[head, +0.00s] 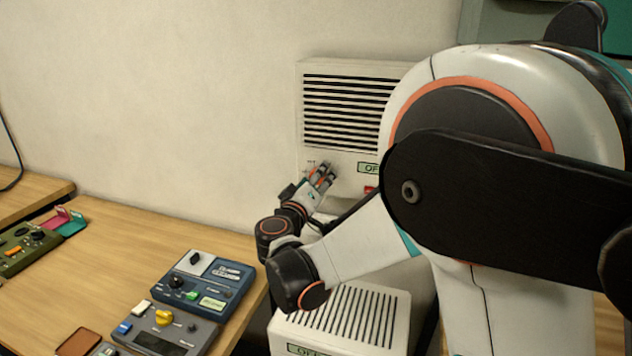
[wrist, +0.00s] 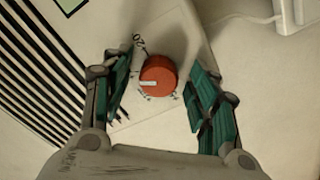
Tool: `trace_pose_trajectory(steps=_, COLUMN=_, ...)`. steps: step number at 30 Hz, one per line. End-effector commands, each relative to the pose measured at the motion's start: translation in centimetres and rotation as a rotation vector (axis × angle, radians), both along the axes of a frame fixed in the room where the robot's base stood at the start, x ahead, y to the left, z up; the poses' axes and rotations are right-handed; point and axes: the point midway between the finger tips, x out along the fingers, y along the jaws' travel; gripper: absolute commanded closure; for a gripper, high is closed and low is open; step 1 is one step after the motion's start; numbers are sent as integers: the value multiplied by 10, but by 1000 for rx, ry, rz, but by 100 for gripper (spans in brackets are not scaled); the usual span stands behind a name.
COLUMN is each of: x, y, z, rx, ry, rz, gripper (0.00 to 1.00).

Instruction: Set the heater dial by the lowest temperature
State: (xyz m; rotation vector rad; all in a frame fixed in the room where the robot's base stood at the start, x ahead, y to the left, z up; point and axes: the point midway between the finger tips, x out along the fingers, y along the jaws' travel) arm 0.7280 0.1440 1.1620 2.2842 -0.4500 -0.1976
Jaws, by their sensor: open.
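The heater (head: 312,144) is a pale wall unit with dark slats, partly hidden behind my arm in the head view. Its dial (wrist: 158,75) is a round red-orange knob with a pale pointer mark, seen in the wrist view between my fingers. In the head view my gripper (head: 324,176) is at the heater's lower left front, covering the dial.
A second pale slatted unit (head: 397,318) stands low beside the wooden table (head: 120,255). A blue device (head: 205,283), a grey device (head: 165,330) and a green device (head: 28,250) sit on the table. A green label (head: 368,168) and a red part (head: 370,190) are on the heater front.

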Motion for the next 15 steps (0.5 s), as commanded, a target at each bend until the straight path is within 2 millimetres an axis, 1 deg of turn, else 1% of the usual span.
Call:
trace_pose_trajectory(steps=5, x=-2, y=1, z=0, rx=-1, ry=0, rz=1, gripper=46)
trace_pose_trajectory(steps=8, x=-10, y=5, z=1, rx=-1, ry=0, rz=2, gripper=46)
trace_pose_trajectory(steps=11, x=-26, y=12, z=1, rx=-1, ry=0, rz=4, gripper=46)
trace_pose_trajectory(steps=15, x=-53, y=23, z=0, rx=-1, ry=0, rz=5, gripper=46)
